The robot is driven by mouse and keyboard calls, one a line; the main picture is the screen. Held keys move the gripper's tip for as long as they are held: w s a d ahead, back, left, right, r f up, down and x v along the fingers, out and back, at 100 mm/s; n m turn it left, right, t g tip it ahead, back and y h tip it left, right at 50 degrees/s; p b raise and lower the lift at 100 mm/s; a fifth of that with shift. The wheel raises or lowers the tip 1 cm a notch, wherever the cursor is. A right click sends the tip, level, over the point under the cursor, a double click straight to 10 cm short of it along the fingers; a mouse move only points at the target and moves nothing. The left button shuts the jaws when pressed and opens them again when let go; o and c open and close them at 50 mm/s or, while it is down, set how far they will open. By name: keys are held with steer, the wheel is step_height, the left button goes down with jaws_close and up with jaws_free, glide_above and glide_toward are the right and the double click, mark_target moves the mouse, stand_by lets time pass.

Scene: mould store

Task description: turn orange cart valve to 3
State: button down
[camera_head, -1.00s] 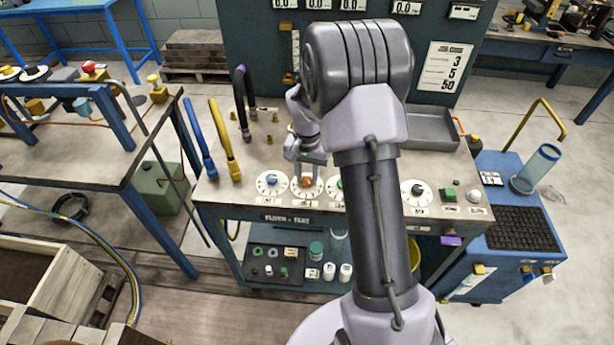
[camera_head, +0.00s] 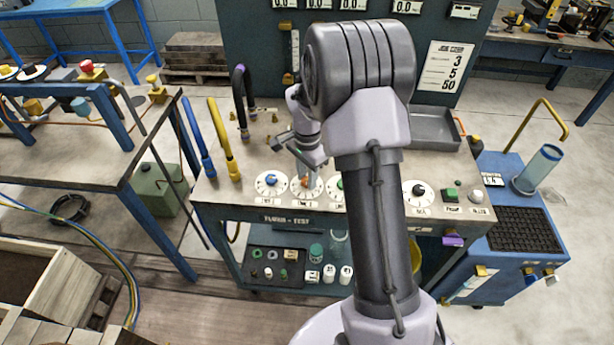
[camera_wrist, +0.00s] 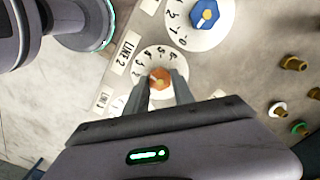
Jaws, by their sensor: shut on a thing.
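The orange valve (camera_head: 305,184) is a small knob on a white numbered dial (camera_head: 317,188) at the cart's front edge, second from the left. In the wrist view the orange valve (camera_wrist: 160,79) sits between the two fingertips of my gripper (camera_wrist: 162,84), which is shut on it. In the head view my gripper (camera_head: 306,176) reaches down on the knob from above. The dial's label reads LINE 2 in the wrist view. Some dial numbers are hidden by the fingers, and I cannot tell which number the knob points to.
A blue valve (camera_head: 271,180) with its own dial is close on the left; a green valve (camera_head: 338,184) is close on the right, partly behind my arm. A black knob (camera_head: 418,189) is further right. Blue (camera_head: 202,145) and yellow (camera_head: 225,145) hoses stand at the left end.

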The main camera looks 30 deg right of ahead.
stand_by(0.4)
steer(key=c, duration=1.1)
jaws_free()
step_height(320, 180, up, 17)
steer(key=p, duration=0.6)
steer(key=shift+r, duration=0.2)
